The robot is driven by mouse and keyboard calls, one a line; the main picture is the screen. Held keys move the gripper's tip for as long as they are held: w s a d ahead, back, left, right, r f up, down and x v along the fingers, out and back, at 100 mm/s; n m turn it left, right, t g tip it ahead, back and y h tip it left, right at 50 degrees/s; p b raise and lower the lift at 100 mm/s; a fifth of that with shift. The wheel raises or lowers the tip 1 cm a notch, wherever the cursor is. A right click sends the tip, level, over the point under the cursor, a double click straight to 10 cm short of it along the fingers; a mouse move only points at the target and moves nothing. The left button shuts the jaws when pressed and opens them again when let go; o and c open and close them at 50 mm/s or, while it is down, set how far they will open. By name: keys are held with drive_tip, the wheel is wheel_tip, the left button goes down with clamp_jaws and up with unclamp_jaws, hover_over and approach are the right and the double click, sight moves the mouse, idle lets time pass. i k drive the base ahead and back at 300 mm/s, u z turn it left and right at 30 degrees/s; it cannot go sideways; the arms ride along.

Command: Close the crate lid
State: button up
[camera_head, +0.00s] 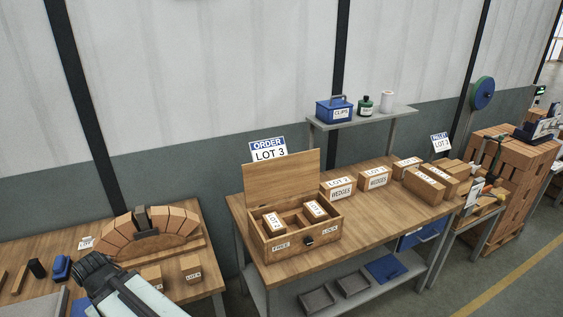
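The wooden crate (292,249) stands on the middle workbench, with "FREE" and "LOCK" labels and a dark latch (309,241) on its front. Its lid (283,178) is open and stands nearly upright at the back. Inside the crate are compartments, and two labelled bricks (273,222) and (315,209) sit in it. My arm, pale with a dark end, comes up from the lower left. My gripper (90,268) is over the left bench, well left of the crate and apart from it. Its fingers are not clear enough to tell open from shut.
The left bench holds a brick arch (150,230) and loose blocks (191,268). Right of the crate stand boxes labelled "WEDGES" (341,188). Behind the bench, a raised shelf (370,117) carries a blue clips box (334,111). A gap separates the two benches.

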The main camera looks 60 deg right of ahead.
sight(266, 181)
drive_tip(key=z, duration=0.1)
drive_tip(key=i, duration=1)
drive_tip(key=u, duration=0.1)
